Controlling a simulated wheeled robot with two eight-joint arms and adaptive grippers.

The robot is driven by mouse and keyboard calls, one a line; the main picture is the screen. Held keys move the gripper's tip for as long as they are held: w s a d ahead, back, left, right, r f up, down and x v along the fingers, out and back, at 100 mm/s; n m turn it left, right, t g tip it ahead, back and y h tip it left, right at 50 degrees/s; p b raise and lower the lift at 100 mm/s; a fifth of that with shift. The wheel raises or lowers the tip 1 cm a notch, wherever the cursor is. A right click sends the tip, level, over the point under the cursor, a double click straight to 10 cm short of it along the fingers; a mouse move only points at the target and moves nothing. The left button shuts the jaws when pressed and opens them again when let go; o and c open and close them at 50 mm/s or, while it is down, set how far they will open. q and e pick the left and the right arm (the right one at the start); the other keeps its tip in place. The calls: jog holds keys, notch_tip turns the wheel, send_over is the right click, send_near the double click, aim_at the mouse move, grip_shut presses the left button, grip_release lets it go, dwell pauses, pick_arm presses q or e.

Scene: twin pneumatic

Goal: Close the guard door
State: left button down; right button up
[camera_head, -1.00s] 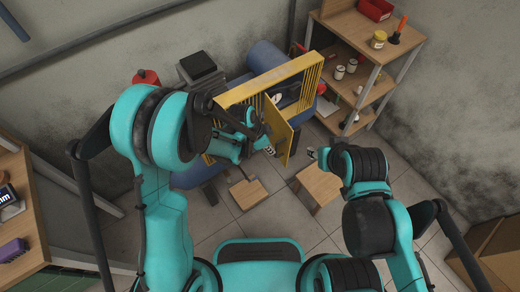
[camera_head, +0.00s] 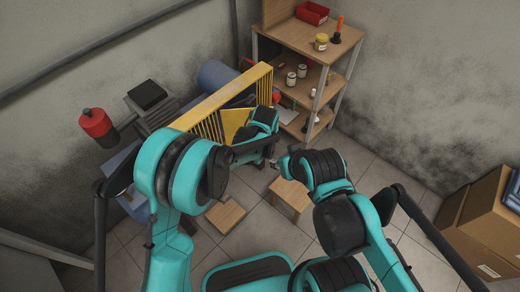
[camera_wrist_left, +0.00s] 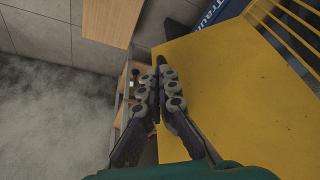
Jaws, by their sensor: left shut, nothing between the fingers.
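The yellow guard door (camera_head: 234,121) shows in the head view as a flat panel at the front of the yellow barred guard frame (camera_head: 208,126). My left forearm and wrist cover much of it. In the left wrist view the door (camera_wrist_left: 245,95) fills the right side. My left gripper (camera_wrist_left: 161,70) is shut and empty, its fingertips at the panel's left edge; I cannot tell whether they touch it. In the head view its fingers are hidden by my wrist. My right gripper (camera_head: 279,163) is small, left of my right arm and away from the door; its jaw state is unclear.
A wooden shelf unit (camera_head: 330,45) with jars and a red bin stands behind, right of the guard. Two low wooden stools (camera_head: 290,196) (camera_head: 226,215) stand on the tiled floor before it. A red-and-black canister (camera_head: 97,127) is at left, cardboard boxes (camera_head: 485,225) at right.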

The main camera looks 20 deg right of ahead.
pick_arm(q)
jog(key=w+d+n+y, duration=0.2)
jog(key=w+n, duration=0.5)
jog(key=w, duration=0.5)
jog(key=shift+w+y+p, duration=0.15)
jog(key=shift+y+p, duration=0.25)
pick_arm(e)
jog(key=shift+r, duration=0.4)
pick_arm(q)
jog(key=shift+w, duration=0.1)
